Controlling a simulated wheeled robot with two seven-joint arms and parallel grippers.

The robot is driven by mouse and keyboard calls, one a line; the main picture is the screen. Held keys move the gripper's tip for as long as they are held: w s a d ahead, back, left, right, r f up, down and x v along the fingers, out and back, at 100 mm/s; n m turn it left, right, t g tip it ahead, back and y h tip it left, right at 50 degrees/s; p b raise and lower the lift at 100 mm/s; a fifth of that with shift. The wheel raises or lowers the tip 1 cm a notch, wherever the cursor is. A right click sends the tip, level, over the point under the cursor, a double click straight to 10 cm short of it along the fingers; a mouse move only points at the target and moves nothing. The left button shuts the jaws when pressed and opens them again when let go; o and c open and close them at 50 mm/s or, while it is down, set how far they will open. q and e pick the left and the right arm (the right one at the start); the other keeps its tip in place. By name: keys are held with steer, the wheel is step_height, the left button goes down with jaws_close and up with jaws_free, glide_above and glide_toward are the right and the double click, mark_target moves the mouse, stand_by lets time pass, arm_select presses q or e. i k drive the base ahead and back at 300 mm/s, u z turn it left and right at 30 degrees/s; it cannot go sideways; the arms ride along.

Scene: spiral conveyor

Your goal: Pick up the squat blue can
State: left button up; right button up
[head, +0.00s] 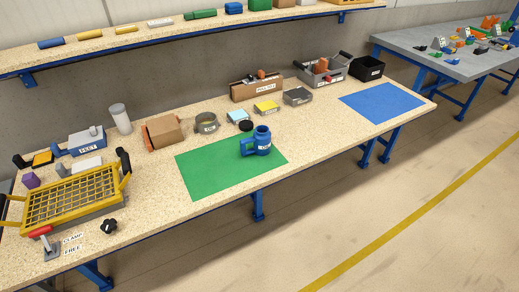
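A squat blue can (263,142) with a narrower neck and a side handle stands upright on the green mat (205,172), near the mat's right side. It has a small white label on its front. A black round lid-like piece (246,126) lies just behind it, off the mat. Neither of my grippers shows in the head view, so nothing is seen touching the can.
A yellow wire basket (40,213) and a red-handled clamp (45,246) are at the left. A round tin (206,123) and a cardboard box (163,131) stand behind the mat. The blue mat (382,104) is bare. A shelf (110,44) overhangs the back.

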mark_target(261, 138)
steer(key=u, duration=0.1)
steer(key=k, duration=0.45)
steer(key=z, duration=0.95)
steer(key=i, duration=0.8)
steer(key=u, duration=0.45)
steer(key=i, duration=0.75)
steer(key=u, duration=0.85)
